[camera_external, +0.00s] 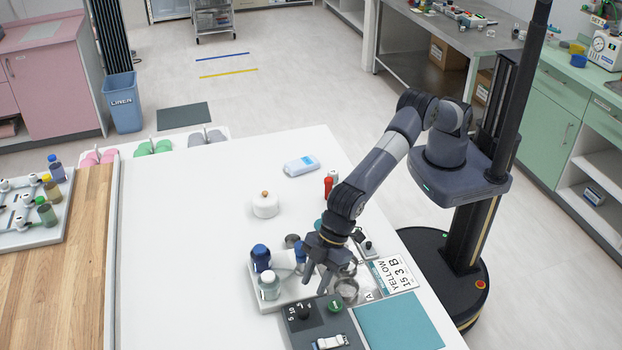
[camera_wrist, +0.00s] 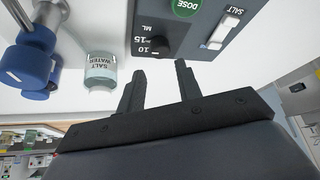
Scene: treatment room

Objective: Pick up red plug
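A small red upright piece (camera_external: 328,186), which looks like the red plug, stands on the white table near its right edge, just left of my arm. My gripper (camera_external: 318,278) hangs over the front part of the table, above the tray with jars, well in front of the red piece. In the wrist view my gripper (camera_wrist: 160,88) has its two fingers apart with nothing between them. No red piece shows in the wrist view.
A dosing panel (camera_external: 304,327) with a green button and a jar labelled salt water (camera_wrist: 101,68) are close to my gripper. A blue-topped fitting (camera_external: 261,254) stands on the tray. A white lidded pot (camera_external: 265,207) and a pale blue device (camera_external: 301,166) sit farther back. The table's left side is clear.

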